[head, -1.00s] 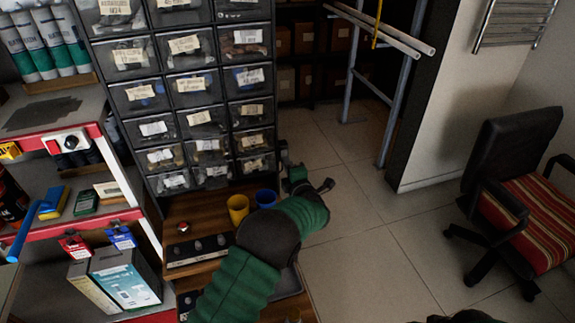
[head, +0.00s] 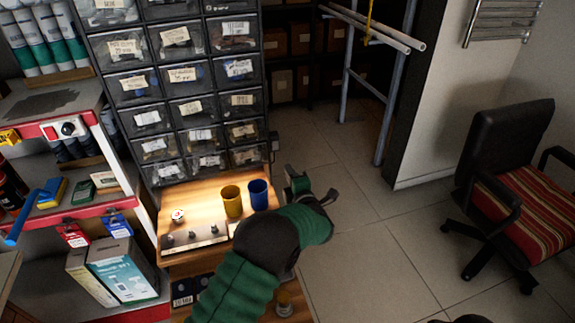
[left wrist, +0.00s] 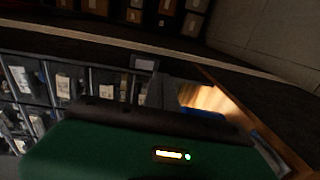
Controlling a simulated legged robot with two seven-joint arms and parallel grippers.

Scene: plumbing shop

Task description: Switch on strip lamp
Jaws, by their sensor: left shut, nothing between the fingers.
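The strip lamp itself is hidden from view, but the wooden bench top (head: 285,212) below the drawer cabinet is brightly lit, and a lit patch of wood also shows in the left wrist view (left wrist: 205,98). A small dark box (head: 273,144) sits at the cabinet's lower right edge; I cannot tell whether it is the switch. My left gripper (head: 291,174) is shut and empty, just right of the cabinet's lower corner and apart from that box. My green forearm covers the bench's right front. My right gripper is not in view.
The drawer cabinet (head: 190,108) stands behind the bench. A yellow cup (head: 231,202) and a blue cup (head: 258,194) stand close to my left arm. Stocked shelves (head: 75,221) are at left, an office chair (head: 512,165) at right. The tiled floor between is clear.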

